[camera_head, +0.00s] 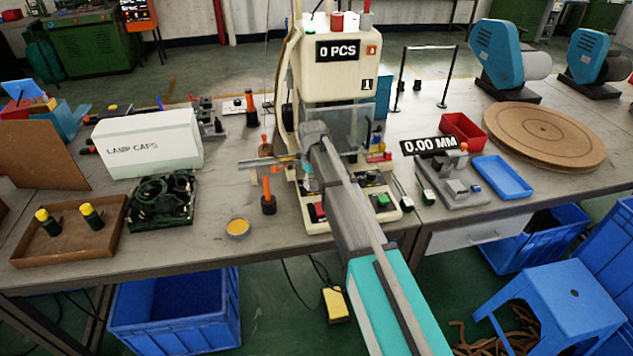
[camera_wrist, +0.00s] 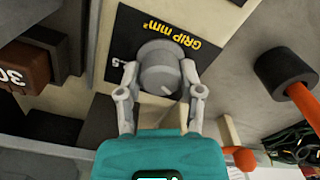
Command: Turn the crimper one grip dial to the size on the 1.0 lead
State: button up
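The grip dial (camera_wrist: 158,72) is a round grey knob on a black plate (camera_wrist: 125,30) lettered "GRIP mm²", upside down in the wrist view. Only part of a number ending in 5 shows left of the dial; its setting is not readable. My gripper (camera_wrist: 159,68) has one finger on each side of the dial, with little or no gap; firm contact cannot be told. In the head view my gripper (camera_head: 312,135) is at the front of the cream crimper (camera_head: 338,85) marked 1, and my arm hides the dial. I cannot make out the 1.0 lead.
A black-capped orange-handled tool (camera_wrist: 285,73) is right of my gripper in the wrist view. In the head view a white lamp caps box (camera_head: 148,142) and a wooden tray (camera_head: 75,252) stand left. A 0.00 MM gauge (camera_head: 455,180) and blue tray (camera_head: 502,177) stand right.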

jog(key=o, duration=0.4)
jog(key=shift+w+d, duration=0.1)
jog(key=shift+d, duration=0.2)
jog(key=shift+a, duration=0.15)
jog(key=shift+r, duration=0.1)
